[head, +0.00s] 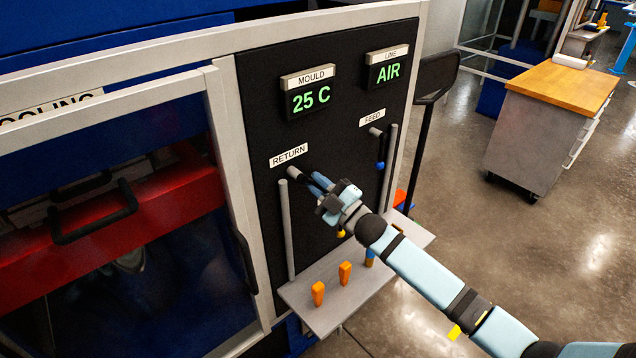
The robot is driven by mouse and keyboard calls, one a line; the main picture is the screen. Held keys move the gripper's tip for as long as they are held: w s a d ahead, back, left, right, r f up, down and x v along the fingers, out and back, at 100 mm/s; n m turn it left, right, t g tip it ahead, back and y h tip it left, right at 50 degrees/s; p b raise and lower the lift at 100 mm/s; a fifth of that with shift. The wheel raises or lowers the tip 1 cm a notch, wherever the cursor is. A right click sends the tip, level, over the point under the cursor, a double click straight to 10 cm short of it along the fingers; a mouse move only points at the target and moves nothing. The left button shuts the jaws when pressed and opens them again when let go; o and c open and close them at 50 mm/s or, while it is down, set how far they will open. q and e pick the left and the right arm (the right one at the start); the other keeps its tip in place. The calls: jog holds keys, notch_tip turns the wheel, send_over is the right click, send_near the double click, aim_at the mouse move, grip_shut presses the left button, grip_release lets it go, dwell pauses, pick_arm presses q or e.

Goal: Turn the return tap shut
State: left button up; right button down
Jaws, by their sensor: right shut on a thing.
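The return tap (293,172) is a short metal stub on the black panel, just under the RETURN label (289,155). My right gripper (314,185) reaches in from the lower right, with its blue fingers at the tap. It is shut on the tap's handle, which the fingers and wrist mostly hide, so I cannot tell the handle's angle. My left gripper is not in view.
The feed tap (376,132) is at the right, with its dark lever hanging down to a blue end. Displays (310,98) read 25 C and AIR. Upright rails flank the panel. A grey shelf (330,305) below holds orange pieces (345,273). A wood-topped cabinet (560,85) stands behind.

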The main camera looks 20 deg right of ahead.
jog(key=m+h, duration=0.1)
jog(key=m, duration=0.1)
jog(key=a+f+m+t, duration=0.1)
jog(key=m, duration=0.1)
jog(key=shift+s+f+m+h, duration=0.1)
jog(key=shift+s+m+h, duration=0.1)
jog(key=shift+m+h, duration=0.15)
jog(key=shift+s+a+f+m+t+h, duration=0.1)
jog(key=shift+a+m+t+h, duration=0.15)
jog(key=shift+m+h, duration=0.3)
jog(key=shift+s+a+f+m+t+h, duration=0.1)
jog(key=shift+m+t+h, duration=0.2)
jog(key=shift+m, duration=0.4)
jog(key=m+h, duration=0.1)
jog(key=m, duration=0.1)
jog(key=a+m+h, duration=0.1)
jog(key=m, duration=0.1)
jog(key=shift+s+f+t+p, duration=0.1)
jog(key=shift+f+t+p, duration=0.05)
jog(key=shift+t+p, duration=0.25)
jog(key=shift+s+a+f+m+h+p, duration=0.15)
jog(key=shift+a+m+h+p, duration=0.2)
jog(key=shift+m+h, duration=0.5)
jog(key=shift+s+a+r+m+h+p, duration=0.1)
jog(key=shift+a+m+h+p, duration=0.3)
jog(key=shift+m, duration=0.85)
jog(key=shift+m+h, duration=0.25)
jog(key=shift+m, duration=0.05)
jog(key=c, duration=1.2)
grip_release()
